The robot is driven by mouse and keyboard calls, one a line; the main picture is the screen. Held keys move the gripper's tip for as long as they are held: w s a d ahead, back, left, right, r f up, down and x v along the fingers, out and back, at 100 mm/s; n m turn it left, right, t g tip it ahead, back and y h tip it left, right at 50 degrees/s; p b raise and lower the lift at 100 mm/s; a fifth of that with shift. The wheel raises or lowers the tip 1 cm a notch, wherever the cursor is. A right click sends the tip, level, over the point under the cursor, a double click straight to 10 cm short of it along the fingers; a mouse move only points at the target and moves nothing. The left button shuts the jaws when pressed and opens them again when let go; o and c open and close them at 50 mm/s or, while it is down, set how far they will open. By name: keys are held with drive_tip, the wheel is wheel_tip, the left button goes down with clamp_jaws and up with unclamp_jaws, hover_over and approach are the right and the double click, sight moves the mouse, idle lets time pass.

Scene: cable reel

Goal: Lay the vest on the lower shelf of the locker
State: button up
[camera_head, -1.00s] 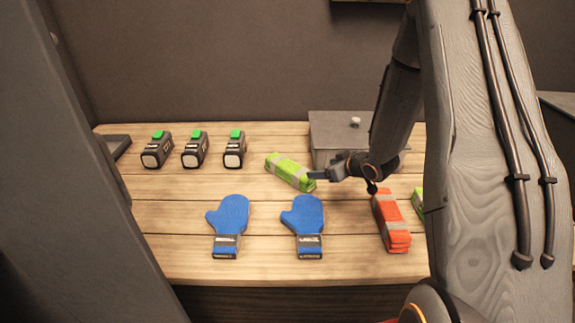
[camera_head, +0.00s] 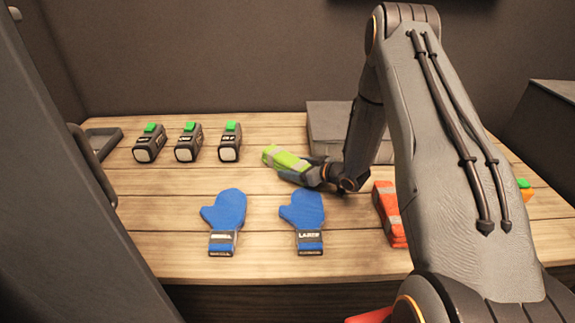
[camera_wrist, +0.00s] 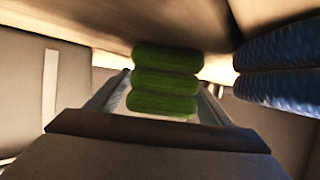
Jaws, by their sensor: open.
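A folded yellow-green vest (camera_head: 284,159) with grey bands lies on the wooden bench, left of the grey box. My gripper (camera_head: 292,169) is at its right end, with its jaws open and low over the bench. In the wrist view the layered green folds (camera_wrist: 165,82) sit between my two fingers, one on each side; whether they touch is not clear. A folded orange bundle (camera_head: 388,212) with grey bands lies to the right, partly hidden by my arm. The locker's lower shelf is not recognisable in these views.
Two blue mitts (camera_head: 228,215) (camera_head: 303,214) lie at the front of the bench (camera_head: 165,245). Several black, green-topped units (camera_head: 187,142) stand at the back left. The grey box (camera_head: 325,122) is behind my gripper. A dark panel with a handle (camera_head: 95,168) fills the left side.

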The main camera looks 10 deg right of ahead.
drive_tip(key=shift+w+a+f, duration=0.25)
drive_tip(key=shift+w+a, duration=0.1)
drive_tip(key=shift+w, duration=0.2)
drive_tip(key=c, duration=1.3)
drive_tip(key=shift+r, duration=0.1)
drive_tip(key=shift+c, duration=0.2)
